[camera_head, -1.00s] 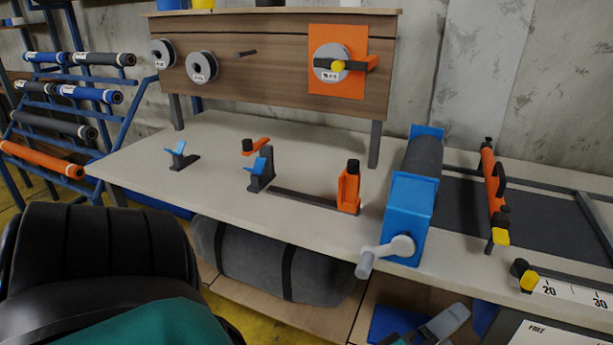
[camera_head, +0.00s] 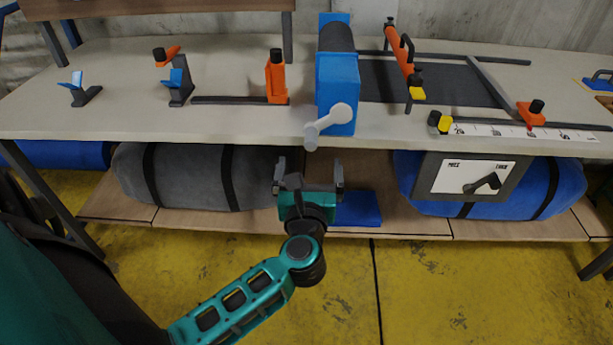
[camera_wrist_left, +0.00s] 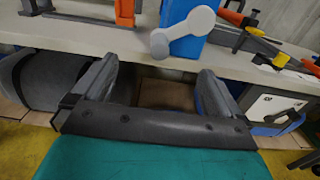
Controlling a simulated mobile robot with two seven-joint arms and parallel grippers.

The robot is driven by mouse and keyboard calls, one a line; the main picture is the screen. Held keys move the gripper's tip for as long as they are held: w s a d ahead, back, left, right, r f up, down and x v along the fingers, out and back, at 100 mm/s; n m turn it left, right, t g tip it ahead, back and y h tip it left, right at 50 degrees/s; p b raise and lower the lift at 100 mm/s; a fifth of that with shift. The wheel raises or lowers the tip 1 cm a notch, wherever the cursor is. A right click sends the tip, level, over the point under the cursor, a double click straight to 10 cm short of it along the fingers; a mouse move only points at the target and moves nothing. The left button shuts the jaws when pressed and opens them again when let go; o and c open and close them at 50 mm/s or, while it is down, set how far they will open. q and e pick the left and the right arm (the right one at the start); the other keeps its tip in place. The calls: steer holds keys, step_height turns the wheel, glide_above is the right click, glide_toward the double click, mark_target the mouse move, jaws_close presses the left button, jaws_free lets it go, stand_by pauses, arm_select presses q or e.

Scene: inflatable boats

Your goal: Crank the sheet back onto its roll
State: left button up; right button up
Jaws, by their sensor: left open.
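A blue roll holder (camera_head: 336,88) stands on the workbench, with a dark grey roll (camera_head: 336,37) in it. A grey crank (camera_head: 341,113) is on its front face, and its handle (camera_head: 312,135) points down-left. A dark sheet (camera_head: 430,82) lies flat on the bench to the right of the holder. My left gripper (camera_head: 308,170) is open and empty, in front of the bench and below the crank. In the left wrist view the crank (camera_wrist_left: 202,20) shows beyond and above the two fingers (camera_wrist_left: 152,85). My right gripper is not in view.
An orange bar (camera_head: 399,50) crosses the sheet. An orange stop (camera_head: 277,77) and blue cradles (camera_head: 180,82) stand left of the holder. A white scale (camera_head: 490,131) runs along the front edge. Grey (camera_head: 200,175) and blue (camera_head: 480,185) rolled bundles lie on the shelf below.

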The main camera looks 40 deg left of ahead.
mark_target(310, 147)
arm_select(q)
steer(key=x, duration=0.7)
steer(key=shift+w, duration=0.1)
steer(key=shift+b+x, duration=0.3)
steer(key=shift+x, duration=0.85)
